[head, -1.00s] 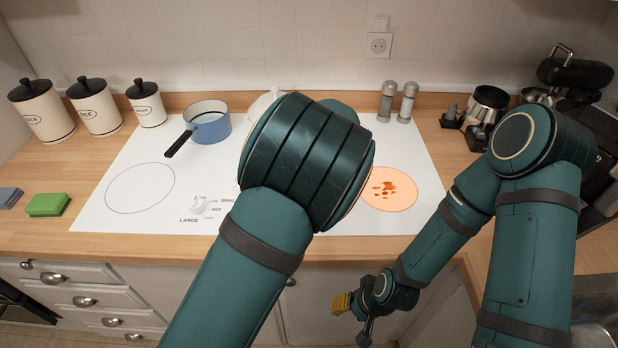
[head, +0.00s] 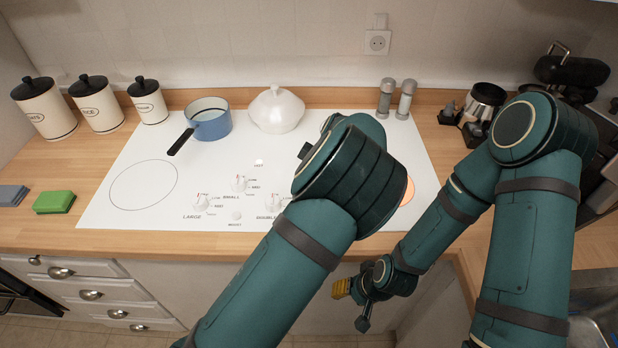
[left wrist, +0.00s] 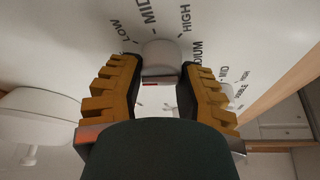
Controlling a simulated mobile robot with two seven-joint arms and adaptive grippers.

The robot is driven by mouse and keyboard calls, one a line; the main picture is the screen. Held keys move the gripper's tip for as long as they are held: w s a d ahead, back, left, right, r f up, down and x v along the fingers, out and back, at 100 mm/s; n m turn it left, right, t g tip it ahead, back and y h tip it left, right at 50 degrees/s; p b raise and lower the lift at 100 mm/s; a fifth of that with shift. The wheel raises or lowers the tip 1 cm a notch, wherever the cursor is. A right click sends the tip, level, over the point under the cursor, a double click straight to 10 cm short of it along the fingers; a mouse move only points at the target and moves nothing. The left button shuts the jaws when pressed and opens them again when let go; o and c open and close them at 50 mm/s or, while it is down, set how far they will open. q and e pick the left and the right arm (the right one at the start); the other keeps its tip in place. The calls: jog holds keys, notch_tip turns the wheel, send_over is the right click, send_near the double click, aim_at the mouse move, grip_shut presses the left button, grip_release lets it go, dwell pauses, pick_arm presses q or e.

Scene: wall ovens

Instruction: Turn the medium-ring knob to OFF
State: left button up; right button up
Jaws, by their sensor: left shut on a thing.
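A white knob (left wrist: 162,55) with LOW, MID and HIGH marks sits between the yellow fingertips of my left gripper (left wrist: 160,72) in the left wrist view. A partly covered label ending in "DIUM" lies beside it. The left gripper is shut on this knob. In the head view my left arm hides this gripper and the knob. My right gripper (head: 354,303) hangs low in front of the counter, away from the knobs; its finger gap is not clear.
Other white knobs (head: 202,202) show on the white hob (head: 110,222). An orange glowing ring (head: 408,192) is mostly behind my left arm. A blue saucepan (head: 209,124) and a white lidded dish (head: 276,112) stand at the back. A green sponge (head: 54,202) lies left.

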pick_arm(q)
jog(key=shift+a+f, duration=0.1)
jog(key=shift+f, duration=0.05)
jog(key=o, duration=1.2)
jog(key=v, duration=1.2)
